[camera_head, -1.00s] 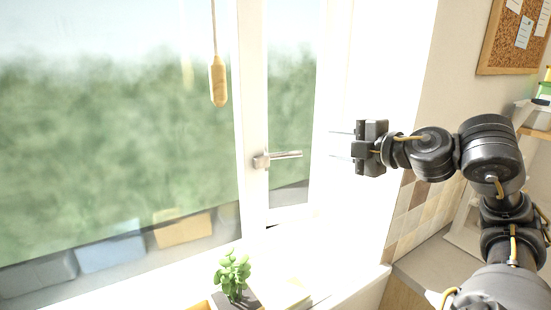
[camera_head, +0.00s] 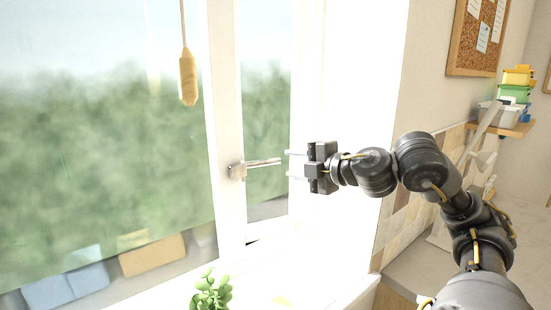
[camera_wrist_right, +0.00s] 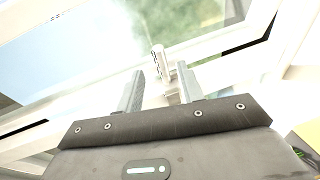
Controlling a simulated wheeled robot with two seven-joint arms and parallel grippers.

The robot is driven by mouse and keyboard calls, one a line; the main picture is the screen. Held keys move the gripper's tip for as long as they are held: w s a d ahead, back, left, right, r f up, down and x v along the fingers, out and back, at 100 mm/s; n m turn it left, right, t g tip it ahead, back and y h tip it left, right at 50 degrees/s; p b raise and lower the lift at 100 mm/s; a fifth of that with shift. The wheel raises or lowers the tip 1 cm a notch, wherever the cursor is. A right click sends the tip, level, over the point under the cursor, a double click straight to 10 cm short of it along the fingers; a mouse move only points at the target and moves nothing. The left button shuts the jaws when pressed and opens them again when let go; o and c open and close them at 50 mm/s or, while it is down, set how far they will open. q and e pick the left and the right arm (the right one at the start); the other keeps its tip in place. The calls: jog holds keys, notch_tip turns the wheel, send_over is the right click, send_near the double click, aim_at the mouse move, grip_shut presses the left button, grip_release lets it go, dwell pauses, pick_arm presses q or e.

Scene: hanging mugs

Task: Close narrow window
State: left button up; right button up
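The narrow window (camera_head: 266,95) stands right of the wide pane in the head view. Its metal handle (camera_head: 262,163) sticks out to the right from the white frame between them. A dark strip shows along the narrow window's lower edge; I cannot tell how far it stands open. My right gripper (camera_head: 289,164) is open and empty, its fingertips just right of the handle's free end. In the right wrist view, the handle (camera_wrist_right: 160,60) lies just beyond and between the spread fingers of the right gripper (camera_wrist_right: 162,82). Contact is not visible. My left gripper is not in view.
A wooden pull (camera_head: 188,78) hangs on a cord before the wide pane. A green plant (camera_head: 210,290) stands on the sill below. A tiled wall, a corkboard (camera_head: 478,38) and a shelf with containers (camera_head: 515,92) are at the right.

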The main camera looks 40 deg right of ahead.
aim_at(277, 162)
jog(key=w, duration=0.1)
jog(key=w+p, duration=0.1)
jog(key=w, duration=0.1)
jog(key=w+p, duration=0.1)
jog(key=shift+w+f, duration=0.3)
jog(key=shift+w, duration=0.05)
jog(key=shift+w+f+p, duration=0.2)
jog(key=shift+w+p, duration=0.45)
jog(key=shift+w, duration=0.25)
jog(key=shift+w+f, duration=0.2)
jog(key=shift+w, duration=0.25)
grip_shut()
